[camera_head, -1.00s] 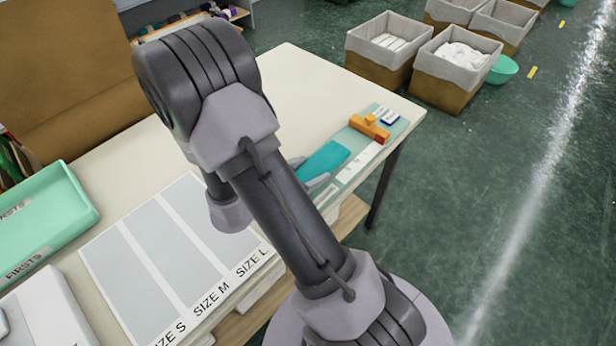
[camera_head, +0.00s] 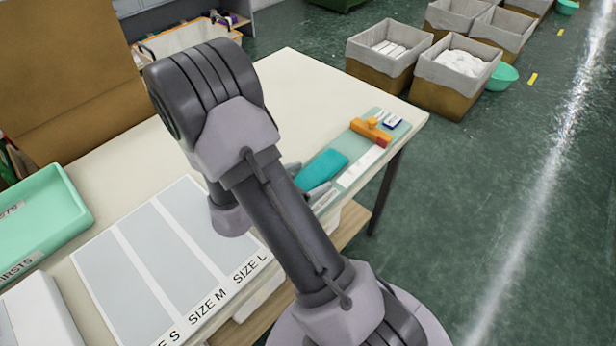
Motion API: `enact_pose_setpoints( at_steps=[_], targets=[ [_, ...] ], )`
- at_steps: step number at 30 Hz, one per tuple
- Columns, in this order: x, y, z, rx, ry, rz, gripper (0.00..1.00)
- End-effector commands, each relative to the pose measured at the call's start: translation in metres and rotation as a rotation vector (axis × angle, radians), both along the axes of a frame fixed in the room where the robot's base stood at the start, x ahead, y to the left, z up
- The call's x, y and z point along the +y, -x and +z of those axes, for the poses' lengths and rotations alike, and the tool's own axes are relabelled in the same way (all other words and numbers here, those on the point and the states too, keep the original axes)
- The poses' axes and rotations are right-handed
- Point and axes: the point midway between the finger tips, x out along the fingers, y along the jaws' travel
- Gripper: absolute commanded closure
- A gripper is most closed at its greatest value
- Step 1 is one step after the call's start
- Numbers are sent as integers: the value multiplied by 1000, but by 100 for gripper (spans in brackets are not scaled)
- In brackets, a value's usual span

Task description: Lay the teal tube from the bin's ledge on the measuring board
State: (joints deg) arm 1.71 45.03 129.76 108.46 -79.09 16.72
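The teal tube (camera_head: 324,166) shows just right of my forearm, beside a pale green strip on the table's right side. My gripper (camera_head: 306,180) is mostly hidden behind my arm. Its grey fingers show on both sides of the tube's near end, and it appears shut on the tube. The exact contact, and the tube's height above the table, are hard to tell. The measuring board (camera_head: 150,277), with grey panels marked SIZE S, SIZE M and SIZE L, lies on the table to the left. My arm covers part of its right side.
The pale green strip (camera_head: 350,179) carries an orange-handled tool (camera_head: 371,131) and a small blue-and-white item (camera_head: 392,122). A mint tray (camera_head: 45,225) marked FIRSTS is at left. A white box (camera_head: 38,315) is at lower left. The table's back half (camera_head: 300,90) is clear. Lined bins stand beyond.

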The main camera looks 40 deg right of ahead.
Motion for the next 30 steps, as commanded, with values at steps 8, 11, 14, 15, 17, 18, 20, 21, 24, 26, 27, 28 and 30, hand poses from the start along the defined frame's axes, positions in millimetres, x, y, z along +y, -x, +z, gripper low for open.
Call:
enact_pose_setpoints(
  at_steps=[8,11,14,15,17,18,20,21,24,26,27,28,30],
  targets=[
    [35,1,22,1,0,7,16],
    [62,3,34,0,0,7,16],
    [85,6,43,0,0,5,16],
    [93,7,45,0,0,5,16],
    [101,7,48,0,1,4,16],
    [105,8,49,0,0,2,16],
    [109,8,49,0,0,2,16],
    [111,8,49,0,0,1,16],
    [113,2,50,-25,-30,13,16],
    [120,-18,56,-96,-118,58,16],
    [129,-40,65,-168,-215,115,16],
    [140,-59,77,-228,-302,176,16],
    [178,-100,119,-353,-526,371,16]
  ],
)
